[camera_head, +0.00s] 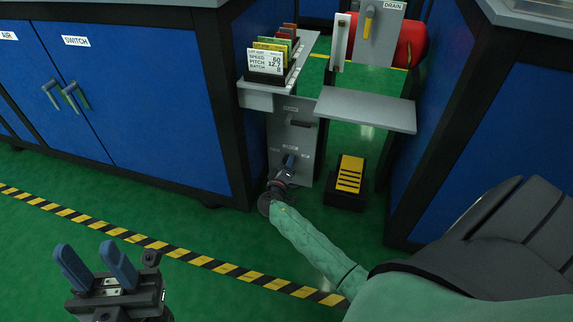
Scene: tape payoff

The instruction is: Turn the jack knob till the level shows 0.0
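A grey upright panel (283,133) with small labels too tiny to read stands below a shelf in the middle. My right gripper (289,161) is up against the lower part of this panel, its blue fingertips at a label there. The jack knob cannot be made out; the gripper may be covering it. Whether the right fingers are closed on anything is too small to tell. No level reading 0.0 can be read. My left gripper (92,255) is at the lower left, its two blue fingers apart and empty, far from the panel.
A card rack (265,78) stands on the shelf above the panel. A grey shelf plate (366,109) juts out right of it. A black and yellow pedal (349,180) sits on the floor. Blue cabinets (130,120) flank both sides. The green floor in front is clear.

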